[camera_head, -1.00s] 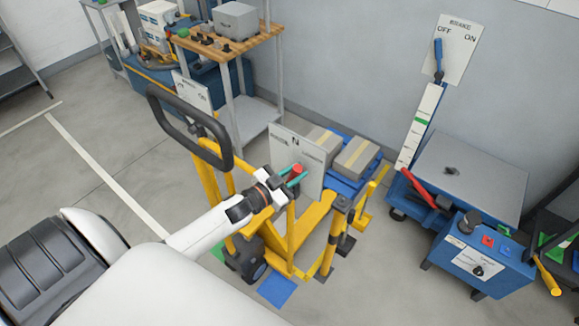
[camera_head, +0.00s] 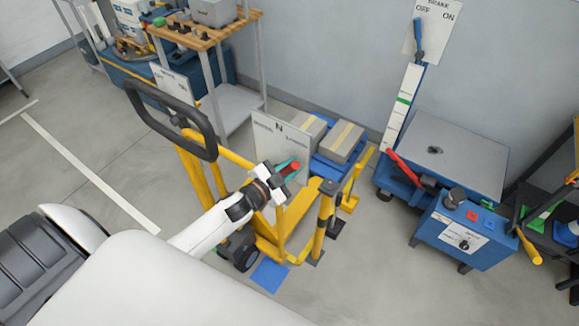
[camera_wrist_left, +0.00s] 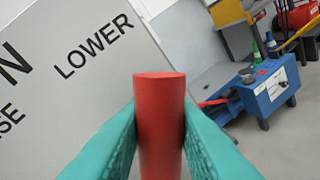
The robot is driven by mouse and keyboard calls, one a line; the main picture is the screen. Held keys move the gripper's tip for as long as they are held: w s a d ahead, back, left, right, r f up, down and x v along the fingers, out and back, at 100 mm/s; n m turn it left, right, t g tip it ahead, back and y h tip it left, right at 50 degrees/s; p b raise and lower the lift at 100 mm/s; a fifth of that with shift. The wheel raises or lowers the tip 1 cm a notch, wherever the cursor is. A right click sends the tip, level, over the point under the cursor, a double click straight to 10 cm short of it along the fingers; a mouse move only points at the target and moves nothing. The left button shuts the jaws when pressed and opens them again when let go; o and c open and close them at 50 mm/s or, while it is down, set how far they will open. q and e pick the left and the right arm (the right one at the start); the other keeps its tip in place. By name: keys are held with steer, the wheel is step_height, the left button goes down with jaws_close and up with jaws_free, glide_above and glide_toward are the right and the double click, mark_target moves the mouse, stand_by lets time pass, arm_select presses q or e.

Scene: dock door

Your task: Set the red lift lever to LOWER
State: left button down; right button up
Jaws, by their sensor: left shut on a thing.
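The red lift lever (camera_head: 290,168) is on the yellow pallet truck (camera_head: 322,228), in front of a white plate (camera_head: 281,145). The plate has N in the middle and a word at each side; LOWER reads clearly in the wrist view (camera_wrist_left: 94,46). My left gripper (camera_head: 287,170) is shut on the lever, its teal fingers on both sides of the red grip (camera_wrist_left: 160,120). The lever stands toward the LOWER side of N. Its lower end is hidden by the gripper. My right gripper is not in view.
The truck's black handle loop (camera_head: 172,118) rises left of my arm. Boxes (camera_head: 343,142) sit on a blue pallet behind the plate. A blue lift table (camera_head: 458,150) with another red lever (camera_head: 404,169) stands at right. A wooden-topped shelf (camera_head: 205,33) stands behind. Floor at left is clear.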

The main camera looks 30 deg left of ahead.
arm_select(q)
steer(key=c, duration=1.2)
jaws_free()
steer(key=shift+d, duration=0.1)
steer(key=shift+c, duration=0.2)
steer(key=b+v, duration=0.2)
steer(key=v, duration=1)
steer(key=s+a+f+n+g+y+b, duration=0.1)
steer(key=s+f+n+g+y, duration=0.25)
steer(key=f, duration=1.15)
steer(key=s+a+f+n+g+y, duration=0.15)
steer(key=s+f+g, duration=0.4)
steer(key=f, duration=0.95)
steer(key=s+d+f+n+g, duration=0.1)
steer(key=s+d+f+g, duration=0.2)
steer(key=s+f, duration=0.5)
steer(key=s+d+f+n+g+h+b, duration=0.1)
steer(key=s+d+f+g, duration=0.2)
steer(key=s, duration=1.2)
step_height(320, 180, down, 5)
steer(key=shift+s+d+r, duration=0.1)
steer(key=shift+s+d, duration=0.25)
steer(key=shift+d, duration=0.7)
